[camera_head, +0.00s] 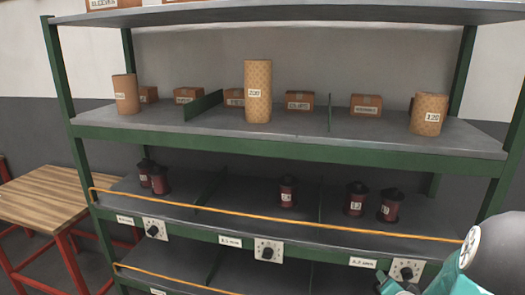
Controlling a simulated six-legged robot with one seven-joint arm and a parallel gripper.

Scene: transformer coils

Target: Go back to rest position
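My arm shows at the bottom right corner as a rounded grey link with teal parts. What looks like part of my gripper (392,284), dark and teal, shows at the bottom edge, in front of the lower shelves. The frame cuts it off, and its fingers cannot be made out. I cannot tell whether it is open or shut, or whether it holds anything.
A green-framed shelf rack (290,147) fills the view. Its upper shelf holds patterned cylinders (258,92) and small boxes (365,105). Dark red coils (356,200) stand on the shelf below, behind an orange rail (270,217). A wooden table (40,194) stands left.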

